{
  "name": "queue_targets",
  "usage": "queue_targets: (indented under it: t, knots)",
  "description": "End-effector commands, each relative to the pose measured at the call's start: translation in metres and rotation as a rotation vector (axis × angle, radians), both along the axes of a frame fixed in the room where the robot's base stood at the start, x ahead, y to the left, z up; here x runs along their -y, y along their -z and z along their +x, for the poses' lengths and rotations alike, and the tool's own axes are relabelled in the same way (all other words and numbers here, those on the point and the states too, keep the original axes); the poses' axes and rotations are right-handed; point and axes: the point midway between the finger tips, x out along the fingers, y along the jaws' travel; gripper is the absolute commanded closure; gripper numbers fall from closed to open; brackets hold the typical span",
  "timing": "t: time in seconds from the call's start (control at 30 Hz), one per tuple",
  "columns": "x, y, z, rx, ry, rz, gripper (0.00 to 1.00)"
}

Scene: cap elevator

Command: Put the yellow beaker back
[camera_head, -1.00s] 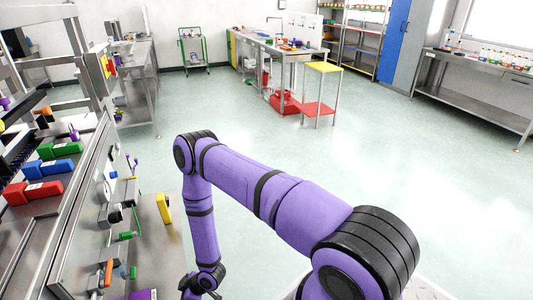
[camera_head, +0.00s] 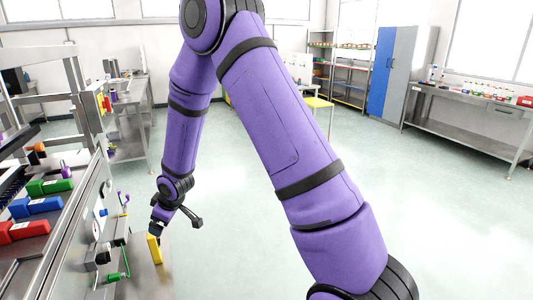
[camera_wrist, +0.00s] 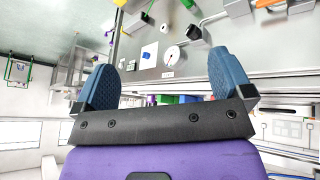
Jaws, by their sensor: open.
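A yellow, upright, block-like thing (camera_head: 154,249) stands on the steel ledge at the lower left in the head view. I cannot tell if it is the yellow beaker, and no clear beaker shape shows. My gripper (camera_head: 157,230) is close by its top end in the head view; whether they touch cannot be told. In the wrist view my gripper (camera_wrist: 160,78) has its two blue fingers wide apart, with nothing held between them. The wrist view faces a steel panel with a round dial (camera_wrist: 172,53).
Red (camera_head: 24,231), blue (camera_head: 36,207) and green (camera_head: 50,186) blocks sit on the bench at left. A green-handled fitting (camera_head: 114,277) and hoses stick out from the panel beside the ledge. A yellow-topped stool (camera_head: 318,103) stands farther back. The floor to the right is open.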

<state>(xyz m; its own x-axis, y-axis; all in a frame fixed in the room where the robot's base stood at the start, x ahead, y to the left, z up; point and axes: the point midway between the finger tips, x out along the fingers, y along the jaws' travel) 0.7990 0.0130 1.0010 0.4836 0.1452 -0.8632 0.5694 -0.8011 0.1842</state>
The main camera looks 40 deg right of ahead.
Motion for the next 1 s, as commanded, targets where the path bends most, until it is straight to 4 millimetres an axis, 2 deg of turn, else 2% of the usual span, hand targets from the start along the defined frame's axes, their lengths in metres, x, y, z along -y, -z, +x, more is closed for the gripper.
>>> queue_targets:
  t: [0.03,0.1,0.27,0.5,0.8,1.0]
  knots:
    - [0.006,-0.024,-0.004,0.007,0.021,-0.007,0.02]
    - [0.013,-0.052,-0.012,0.005,0.056,-0.015,0.02]
    - [0.029,-0.111,-0.038,-0.001,0.136,-0.025,0.02]
    - [0.050,-0.188,-0.092,-0.011,0.256,-0.021,0.02]
    - [0.069,-0.261,-0.179,-0.030,0.401,0.017,0.02]
    - [0.077,-0.293,-0.244,-0.045,0.489,0.061,0.02]
